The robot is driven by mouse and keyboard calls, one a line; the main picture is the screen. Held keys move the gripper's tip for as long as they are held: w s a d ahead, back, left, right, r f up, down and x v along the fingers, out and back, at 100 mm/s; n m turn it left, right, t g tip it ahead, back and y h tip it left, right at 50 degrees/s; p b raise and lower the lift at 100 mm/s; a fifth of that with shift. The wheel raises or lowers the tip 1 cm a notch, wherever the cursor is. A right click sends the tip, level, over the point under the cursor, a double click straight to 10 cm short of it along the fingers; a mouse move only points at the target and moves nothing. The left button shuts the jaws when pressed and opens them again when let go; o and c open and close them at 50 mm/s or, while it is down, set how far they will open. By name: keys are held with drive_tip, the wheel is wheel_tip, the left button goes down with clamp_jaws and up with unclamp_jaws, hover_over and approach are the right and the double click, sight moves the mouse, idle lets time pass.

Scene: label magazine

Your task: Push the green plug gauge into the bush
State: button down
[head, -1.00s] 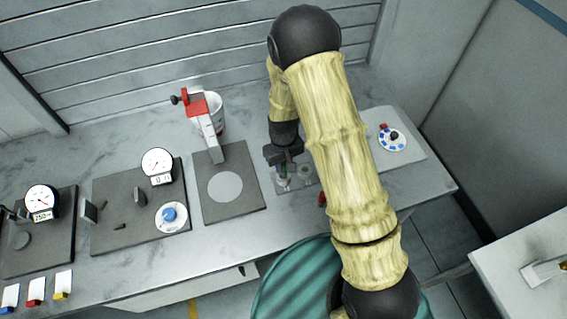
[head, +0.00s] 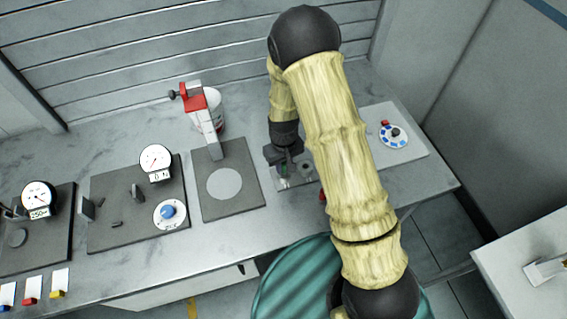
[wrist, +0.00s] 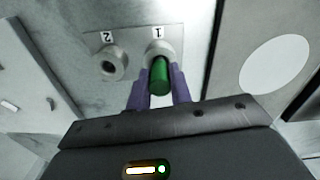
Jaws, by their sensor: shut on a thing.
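The green plug gauge (wrist: 160,76) is between the purple fingers of my gripper (wrist: 158,88) in the wrist view. Its far end is at the bush marked 1 (wrist: 152,48); I cannot tell whether it is inside the bore. A second bush, marked 2 (wrist: 113,63), stands beside it with an open hole. Both sit on a light grey plate (wrist: 185,30). In the head view my gripper (head: 284,172) is over this plate, with a little green showing, and my arm hides part of the area.
Left of the bush plate is a dark board with a pale disc (head: 224,184) and a red-topped stand (head: 196,100). Dial gauges (head: 156,158) stand farther left. A plate with a blue-dotted dial (head: 394,136) lies to the right.

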sight(284, 163)
drive_tip(key=shift+f+b, duration=0.35)
drive_tip(key=shift+f, duration=0.2)
drive_tip(key=c, duration=1.2)
unclamp_jaws()
drive_tip(key=shift+r, duration=0.1)
wheel_tip(284, 163, up, 17)
drive_tip(key=b, duration=0.3)
drive_tip(key=shift+r, duration=0.15)
drive_tip(key=s+d+m+t, duration=0.1)
drive_tip(key=s+d, duration=0.3)
drive_tip(key=s+d+m, duration=0.2)
drive_tip(key=s+d, duration=0.2)
drive_tip(key=d, duration=0.1)
drive_tip(key=s+d+r+m+t, duration=0.1)
drive_tip(key=s+d+m, duration=0.1)
drive_tip(key=s+d, duration=0.2)
drive_tip(key=shift+s+d+r+t, duration=0.1)
drive_tip(key=shift+s+d+t, duration=0.1)
drive_tip(key=shift+d+t, duration=0.1)
